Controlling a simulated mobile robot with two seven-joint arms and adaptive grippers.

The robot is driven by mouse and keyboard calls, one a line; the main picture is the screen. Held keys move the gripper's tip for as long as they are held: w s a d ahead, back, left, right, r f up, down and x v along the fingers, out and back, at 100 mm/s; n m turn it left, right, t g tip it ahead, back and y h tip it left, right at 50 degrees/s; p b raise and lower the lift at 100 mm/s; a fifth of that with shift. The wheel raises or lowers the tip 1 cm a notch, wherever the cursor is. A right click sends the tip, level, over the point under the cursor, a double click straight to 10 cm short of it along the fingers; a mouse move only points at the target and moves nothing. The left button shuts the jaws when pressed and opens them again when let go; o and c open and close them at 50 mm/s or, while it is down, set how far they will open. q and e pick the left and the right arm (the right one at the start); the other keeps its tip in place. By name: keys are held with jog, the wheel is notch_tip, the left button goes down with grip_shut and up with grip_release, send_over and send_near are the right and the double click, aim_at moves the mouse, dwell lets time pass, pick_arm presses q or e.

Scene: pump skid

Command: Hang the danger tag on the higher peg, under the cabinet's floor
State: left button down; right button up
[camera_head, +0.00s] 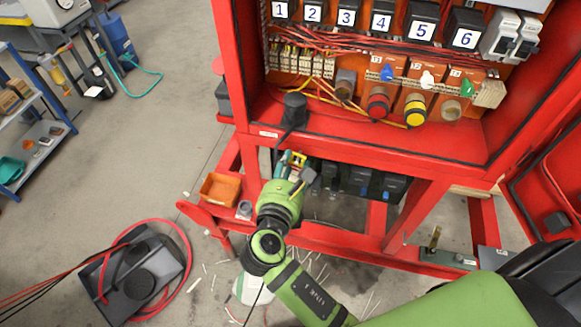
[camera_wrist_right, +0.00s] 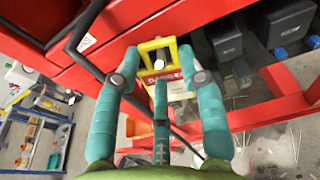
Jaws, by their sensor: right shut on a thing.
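The danger tag (camera_wrist_right: 150,48) shows in the right wrist view as a yellow frame with a red lettered band, held at the fingertips. My right gripper (camera_wrist_right: 160,84) has teal fingers and is shut on the tag. In the head view my right gripper (camera_head: 291,163) is just below the front edge of the red cabinet (camera_head: 370,143), with a little yellow showing at its fingers. A pale stub shows within the tag's frame; I cannot tell whether it is a peg passing through it. Which peg is higher cannot be told. My left gripper is not in view.
A black cable (camera_head: 294,112) hangs over the cabinet's front lip, close to my right gripper. Red frame beams (camera_head: 345,238) run below and beside it. An orange bin (camera_head: 220,188) stands left of the gripper. Dark boxes (camera_head: 360,180) sit under the cabinet to the right.

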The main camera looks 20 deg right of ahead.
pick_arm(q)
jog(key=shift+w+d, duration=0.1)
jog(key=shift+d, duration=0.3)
pick_arm(e)
jog(key=o, duration=1.2)
